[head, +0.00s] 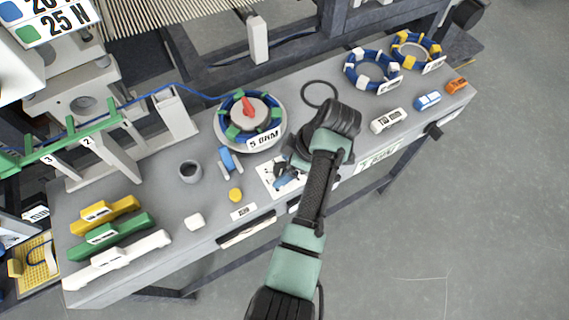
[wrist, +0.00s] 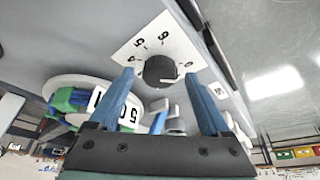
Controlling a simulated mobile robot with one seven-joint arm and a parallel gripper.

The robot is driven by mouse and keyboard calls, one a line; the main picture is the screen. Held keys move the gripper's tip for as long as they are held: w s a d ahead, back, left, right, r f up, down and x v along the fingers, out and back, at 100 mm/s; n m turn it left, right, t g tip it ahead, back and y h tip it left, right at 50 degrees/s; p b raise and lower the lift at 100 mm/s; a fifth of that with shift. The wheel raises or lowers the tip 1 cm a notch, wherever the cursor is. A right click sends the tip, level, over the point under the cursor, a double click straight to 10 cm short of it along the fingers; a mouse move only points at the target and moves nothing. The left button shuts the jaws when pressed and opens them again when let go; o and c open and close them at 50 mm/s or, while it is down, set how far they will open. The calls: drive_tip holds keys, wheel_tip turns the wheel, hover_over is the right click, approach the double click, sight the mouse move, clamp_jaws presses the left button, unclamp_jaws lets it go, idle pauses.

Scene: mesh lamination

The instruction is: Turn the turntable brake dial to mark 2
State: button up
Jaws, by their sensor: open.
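The dark round brake dial (wrist: 160,70) sits on a white number plate (wrist: 172,38) in the wrist view. A short white line shows on the dial's near side; I cannot tell which number it marks. My gripper (wrist: 158,78) is open, its blue fingers on either side of the dial, with no clear contact. In the head view my gripper (head: 287,180) is over the white plate (head: 269,181), and my arm hides most of the dial. The turntable (head: 274,100) carries a blue and green ring with a red piece at its centre.
Yellow, green and white bars lie at the bench's left end. Two blue rings (head: 371,70) (head: 415,50) lie to the right. The front bench edge is close.

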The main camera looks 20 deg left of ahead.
drive_tip(key=shift+f, duration=0.1)
clamp_jaws()
idle(0.4)
drive_tip(key=shift+m+p, duration=0.3)
drive_tip(key=shift+p, duration=0.05)
drive_tip(key=m+p, duration=0.1)
drive_tip(key=m+t+p, duration=0.1)
drive_tip(key=shift+s+r+m, duration=0.15)
drive_tip(key=shift+r+m, duration=0.05)
drive_tip(key=shift+m, duration=0.2)
drive_tip(key=m+t+p, duration=0.1)
drive_tip(key=m+p, duration=0.1)
drive_tip(key=m+t+h+p, duration=0.1)
drive_tip(key=m+p, duration=0.1)
drive_tip(key=m, duration=0.1)
drive_tip(key=shift+s+a, duration=0.1)
drive_tip(key=m+p, duration=0.1)
drive_tip(key=m, duration=0.1)
drive_tip(key=m+t+h+p, duration=0.1)
drive_tip(key=m, duration=0.2)
drive_tip(key=shift+a+t, duration=0.1)
drive_tip(key=shift+t, duration=0.2)
drive_tip(key=shift+a+f+m+t+h+p, duration=0.15)
drive_tip(key=shift+m+h+p, duration=0.25)
drive_tip(key=shift+m, duration=0.7)
drive_tip(key=shift+d+r+m+t+h+p, duration=0.15)
drive_tip(key=shift+m+h, duration=0.45)
drive_tip(key=shift+m, duration=0.5)
drive_tip(key=shift+a+f, duration=0.1)
drive_tip(key=shift+f, duration=0.05)
